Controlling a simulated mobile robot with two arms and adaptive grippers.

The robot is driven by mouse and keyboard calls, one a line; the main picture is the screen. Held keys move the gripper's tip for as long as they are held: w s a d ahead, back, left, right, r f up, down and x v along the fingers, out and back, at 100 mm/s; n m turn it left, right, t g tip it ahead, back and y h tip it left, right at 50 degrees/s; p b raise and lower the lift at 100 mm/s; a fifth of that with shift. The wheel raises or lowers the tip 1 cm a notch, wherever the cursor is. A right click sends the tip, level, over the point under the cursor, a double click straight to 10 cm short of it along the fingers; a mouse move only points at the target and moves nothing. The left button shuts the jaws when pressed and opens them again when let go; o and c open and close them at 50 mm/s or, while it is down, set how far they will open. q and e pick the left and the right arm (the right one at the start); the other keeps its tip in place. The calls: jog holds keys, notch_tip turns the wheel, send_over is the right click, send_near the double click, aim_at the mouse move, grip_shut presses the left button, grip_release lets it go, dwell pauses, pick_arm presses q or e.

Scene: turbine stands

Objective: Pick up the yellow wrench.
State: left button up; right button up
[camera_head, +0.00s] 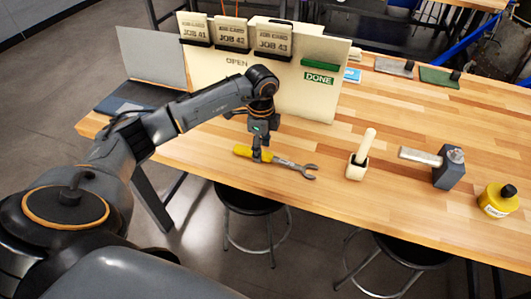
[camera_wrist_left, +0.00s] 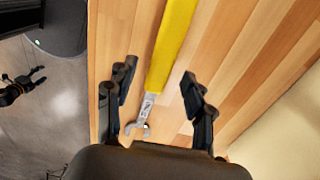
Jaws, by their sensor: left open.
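The yellow wrench (camera_head: 289,165) lies on the wooden table near its front edge, its yellow handle to the left and its grey open-ended head to the right. My left gripper (camera_head: 261,156) points down over the handle. In the left wrist view, the open fingers (camera_wrist_left: 158,90) stand on either side of the wrench's yellow handle (camera_wrist_left: 172,45), with gaps visible on both sides. The wrench's metal head (camera_wrist_left: 137,127) shows lower in that view, partly hidden by the gripper body. My right gripper cannot be made out in the head view.
A board with job cards (camera_head: 231,35) stands behind my left arm. Right of the wrench are a wooden-handled tool in a pale block (camera_head: 357,167), a hammer (camera_head: 447,168) and a yellow bottle (camera_head: 498,201). Stools (camera_head: 250,197) stand below the front edge.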

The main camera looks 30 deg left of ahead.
pick_arm(q)
jog(key=shift+f, duration=0.8)
grip_shut()
jog(key=shift+r, duration=0.1)
jog(key=shift+r+b, duration=0.45)
jog(key=shift+r, duration=0.15)
jog(key=s+d+r+b, duration=0.3)
jog(key=s+d+r, duration=0.7)
jog(key=r, duration=0.1)
jog(key=shift+r, duration=0.4)
